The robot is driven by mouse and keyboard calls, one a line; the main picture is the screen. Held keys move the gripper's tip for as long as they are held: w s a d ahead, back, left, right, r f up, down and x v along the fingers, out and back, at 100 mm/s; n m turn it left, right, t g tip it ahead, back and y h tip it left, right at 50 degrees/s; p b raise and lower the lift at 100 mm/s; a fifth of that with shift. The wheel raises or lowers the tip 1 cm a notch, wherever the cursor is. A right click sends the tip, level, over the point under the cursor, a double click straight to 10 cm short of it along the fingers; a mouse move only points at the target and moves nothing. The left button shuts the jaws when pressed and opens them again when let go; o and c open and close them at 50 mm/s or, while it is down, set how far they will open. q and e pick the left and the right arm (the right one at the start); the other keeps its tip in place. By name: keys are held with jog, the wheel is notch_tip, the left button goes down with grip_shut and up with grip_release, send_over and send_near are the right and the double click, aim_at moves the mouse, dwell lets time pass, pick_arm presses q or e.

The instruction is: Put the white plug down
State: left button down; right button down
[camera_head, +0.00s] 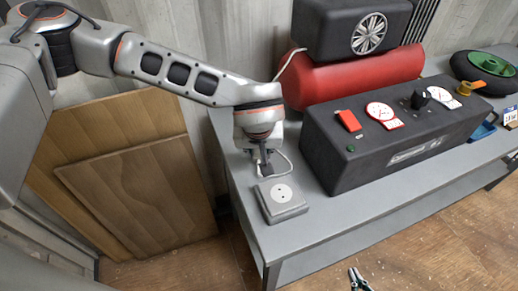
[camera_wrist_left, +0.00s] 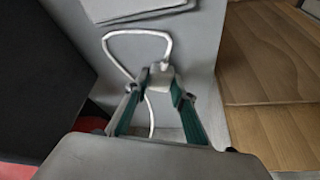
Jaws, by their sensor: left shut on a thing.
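The white plug (camera_wrist_left: 161,82) is between the fingertips of my left gripper (camera_wrist_left: 162,92) in the left wrist view, with a white cable (camera_wrist_left: 137,33) looping from it. In the head view my left gripper (camera_head: 264,168) points down over the left end of the grey bench, just behind the grey socket box (camera_head: 281,199). It is shut on the plug, which is mostly hidden there. I cannot tell whether the plug touches the bench. The tip of my right gripper (camera_head: 359,280) shows at the bottom edge, low over the floor, with its opening unclear.
The grey bench (camera_head: 310,228) carries a black compressor panel (camera_head: 400,145) with gauges, and a red tank (camera_head: 355,78) behind it. A green-hubbed wheel (camera_head: 487,68) lies at the far right. Wooden boards (camera_head: 140,195) lean left of the bench. A bare strip runs along its front.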

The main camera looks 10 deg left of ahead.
aim_at(259, 151)
pick_arm(q)
jog(key=c, duration=1.7)
grip_release()
jog(key=shift+f, duration=0.1)
pick_arm(e)
jog(key=shift+w, duration=0.1)
pick_arm(q)
jog(key=shift+r, duration=0.3)
jog(key=v, duration=0.4)
jog(key=shift+r+p, duration=0.25)
jog(key=shift+p, duration=0.15)
jog(key=v, duration=0.7)
jog(key=shift+s+r+p, duration=0.2)
jog(key=shift+r+p, duration=0.05)
jog(key=shift+p, duration=0.05)
pick_arm(e)
jog(key=shift+s+a+r, duration=0.2)
jog(key=shift+r, duration=0.25)
pick_arm(q)
jog(key=shift+d, duration=0.1)
pick_arm(e)
jog(key=shift+w+d+r, duration=0.1)
jog(key=shift+w, duration=0.15)
